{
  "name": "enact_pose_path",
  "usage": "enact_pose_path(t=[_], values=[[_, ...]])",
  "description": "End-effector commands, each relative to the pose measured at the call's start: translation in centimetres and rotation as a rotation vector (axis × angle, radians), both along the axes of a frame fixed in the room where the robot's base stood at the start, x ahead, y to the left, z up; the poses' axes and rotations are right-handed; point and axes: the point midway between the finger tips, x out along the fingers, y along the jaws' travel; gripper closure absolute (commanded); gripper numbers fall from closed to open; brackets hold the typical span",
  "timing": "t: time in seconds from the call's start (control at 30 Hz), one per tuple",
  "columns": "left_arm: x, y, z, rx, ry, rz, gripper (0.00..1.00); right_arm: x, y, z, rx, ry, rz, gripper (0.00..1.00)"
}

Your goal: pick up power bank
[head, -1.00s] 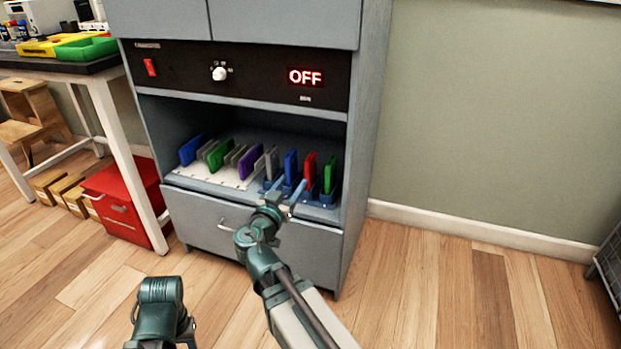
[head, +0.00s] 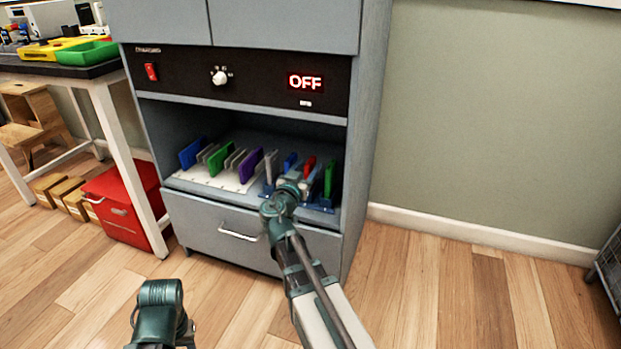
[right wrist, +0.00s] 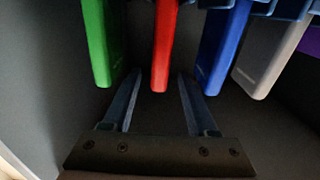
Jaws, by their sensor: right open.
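Several slab-shaped devices stand upright in slots in the cabinet's open bay; I cannot tell by label which is the power bank. A red slab (head: 309,167) shows in the right wrist view (right wrist: 163,45) between the fingers of my right gripper (right wrist: 158,80). The fingers are open, one on each side of its end, with gaps. In the head view my right gripper (head: 297,182) is in front of the red and blue slabs and partly hides them. A green slab (right wrist: 101,45) and a blue slab (right wrist: 222,48) flank the red one.
A white rack (head: 217,180) and a blue rack (head: 323,209) hold the slabs. A shelf edge is above, a closed drawer (head: 225,222) below. The cabinet's right wall is close to the green slab. A panel reads OFF (head: 305,82). A red box (head: 122,205) stands left.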

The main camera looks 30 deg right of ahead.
Motion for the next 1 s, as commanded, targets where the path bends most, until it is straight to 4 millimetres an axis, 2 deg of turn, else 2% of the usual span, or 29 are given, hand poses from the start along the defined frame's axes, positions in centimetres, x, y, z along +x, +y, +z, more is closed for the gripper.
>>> enact_pose_path(t=[0.03, 0.17, 0.4, 0.47, 0.73, 1.0], values=[[0.0, 0.0, 0.3, 0.0, 0.0, 0.0, 0.5, 0.6, -0.9, 0.2, 0.0, 0.0, -0.004, 0.41], [0.0, 0.0, 0.1, 0.0, 0.0, 0.0, 0.5, 1.7, -2.1, 0.1, 0.0, 0.0, -0.002, 0.41], [0.0, 0.0, 0.1, 0.0, 0.0, 0.0, 0.5, 1.7, -2.3, 0.1, 0.0, 0.0, -0.001, 0.41], [0.0, 0.0, 0.1, 0.0, 0.0, 0.0, 0.5, 1.7, -2.2, 0.1, 0.0, 0.0, -0.001, 0.5], [0.0, 0.0, 0.1, 0.0, 0.0, 0.0, 0.5, 1.7, -2.2, 0.1, 0.0, 0.0, -0.001, 0.99], [0.0, 0.0, 0.1, 0.0, 0.0, 0.0, 0.5, 1.7, -2.2, 0.1, 0.0, 0.0, 0.0, 1.0]])
